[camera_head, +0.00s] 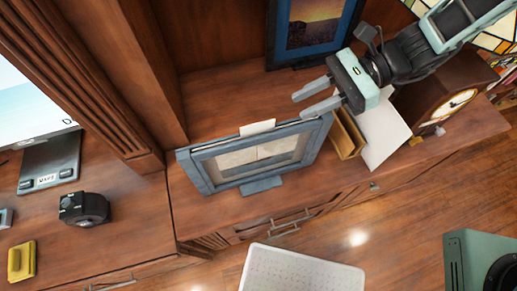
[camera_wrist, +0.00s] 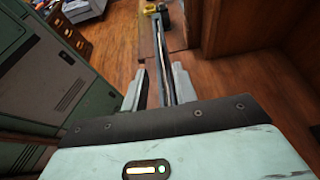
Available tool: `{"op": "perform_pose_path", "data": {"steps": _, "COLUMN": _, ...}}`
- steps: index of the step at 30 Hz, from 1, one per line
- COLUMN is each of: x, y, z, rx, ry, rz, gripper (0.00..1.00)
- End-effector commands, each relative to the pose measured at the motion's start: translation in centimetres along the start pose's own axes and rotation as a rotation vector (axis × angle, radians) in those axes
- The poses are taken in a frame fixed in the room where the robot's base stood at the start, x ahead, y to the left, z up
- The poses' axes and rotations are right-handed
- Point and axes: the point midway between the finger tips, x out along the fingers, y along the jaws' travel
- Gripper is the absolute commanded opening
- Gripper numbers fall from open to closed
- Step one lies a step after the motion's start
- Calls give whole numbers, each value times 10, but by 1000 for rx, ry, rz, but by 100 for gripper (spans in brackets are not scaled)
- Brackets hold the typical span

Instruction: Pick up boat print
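A grey-blue framed print (camera_head: 258,158) stands on the wooden shelf ledge, leaning back a little, with a pale picture inside; I cannot make out a boat in it. A second framed picture (camera_head: 312,22), dark with an orange and purple landscape, stands further back. My gripper (camera_head: 302,106) is open and empty, above and near the right upper corner of the grey-blue frame. In the wrist view the two fingers of my gripper (camera_wrist: 159,68) are spread, with the narrow edge of a grey frame (camera_wrist: 161,40) in line between them. Whether they touch it is unclear.
A wooden letter holder (camera_head: 347,133) with white paper (camera_head: 384,130) stands just right of the frame. A wooden clock (camera_head: 440,97) is further right. A wooden upright bounds the left side. A dark camera-like object (camera_head: 84,208) and a yellow item (camera_head: 21,261) lie on the left surface.

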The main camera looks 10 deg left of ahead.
Motion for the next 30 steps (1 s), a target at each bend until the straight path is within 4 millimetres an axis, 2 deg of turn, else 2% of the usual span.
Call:
{"op": "perform_pose_path", "data": {"steps": 3, "x": 25, "y": 1, "z": 3, "rx": 1, "ry": -1, "rz": 6, "gripper": 28}}
{"op": "perform_pose_path", "data": {"steps": 7, "x": 45, "y": 1, "z": 2, "rx": 0, "ry": 0, "rz": 5, "gripper": 28}}
{"op": "perform_pose_path", "data": {"steps": 14, "x": 61, "y": 1, "z": 2, "rx": -1, "ry": 1, "rz": 4, "gripper": 28}}
{"op": "perform_pose_path", "data": {"steps": 24, "x": 105, "y": 0, "z": 5, "rx": -2, "ry": 1, "rz": 4, "gripper": 28}}
{"op": "perform_pose_path", "data": {"steps": 30, "x": 109, "y": 0, "z": 3, "rx": -2, "ry": 2, "rz": 1, "gripper": 28}}
